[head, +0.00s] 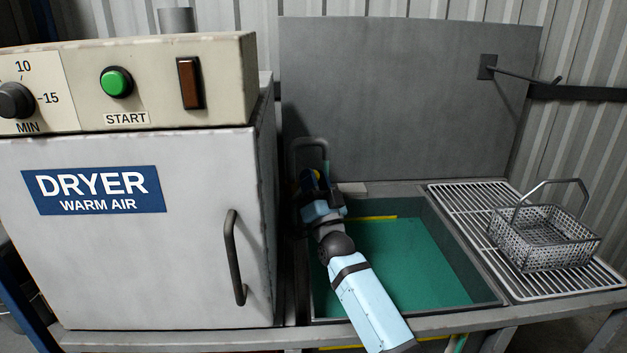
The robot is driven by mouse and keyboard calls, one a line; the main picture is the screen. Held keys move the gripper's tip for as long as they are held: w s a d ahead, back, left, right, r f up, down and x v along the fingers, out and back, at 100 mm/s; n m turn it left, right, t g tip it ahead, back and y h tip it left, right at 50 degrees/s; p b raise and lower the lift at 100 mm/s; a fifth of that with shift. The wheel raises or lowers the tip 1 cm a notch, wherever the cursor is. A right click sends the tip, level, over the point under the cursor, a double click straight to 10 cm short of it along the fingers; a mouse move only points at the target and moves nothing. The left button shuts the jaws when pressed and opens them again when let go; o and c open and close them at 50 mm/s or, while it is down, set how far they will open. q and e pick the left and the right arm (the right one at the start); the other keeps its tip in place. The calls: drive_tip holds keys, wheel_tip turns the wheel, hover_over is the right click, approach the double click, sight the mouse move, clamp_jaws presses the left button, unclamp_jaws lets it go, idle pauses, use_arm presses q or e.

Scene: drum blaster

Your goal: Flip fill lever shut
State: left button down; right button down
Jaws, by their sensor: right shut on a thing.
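My right arm reaches up from the bottom of the head view across the front left of a sink-like tank (462,248) with green inside. My right gripper (312,184) is at the tank's back left corner, just below a grey bent pipe (308,143). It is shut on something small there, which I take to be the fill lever. The gripper hides most of the lever, so I cannot tell its angle. Small blue and yellow patches show at the gripper. My left gripper is out of view.
A dryer (150,260) with a dark door handle (234,258) stands close on the left of the arm. A wire basket (545,240) with its handle up sits on a white rack (475,203) at right. A grey splash panel (400,90) rises behind the tank.

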drive_tip(key=shift+f, duration=0.1)
drive_tip(key=c, duration=1.1)
unclamp_jaws()
use_arm(q)
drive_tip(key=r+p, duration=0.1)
drive_tip(key=p, duration=0.2)
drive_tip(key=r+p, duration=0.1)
drive_tip(key=p, duration=0.2)
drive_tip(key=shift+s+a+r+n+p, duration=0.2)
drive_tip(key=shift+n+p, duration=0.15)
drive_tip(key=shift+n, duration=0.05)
use_arm(e)
drive_tip(key=s+d+f, duration=0.1)
drive_tip(key=s+d, duration=0.1)
drive_tip(key=s, duration=0.5)
drive_tip(key=s+d+f, duration=0.2)
drive_tip(key=s, duration=0.6)
drive_tip(key=shift+s+d, duration=0.15)
drive_tip(key=shift+d, duration=0.15)
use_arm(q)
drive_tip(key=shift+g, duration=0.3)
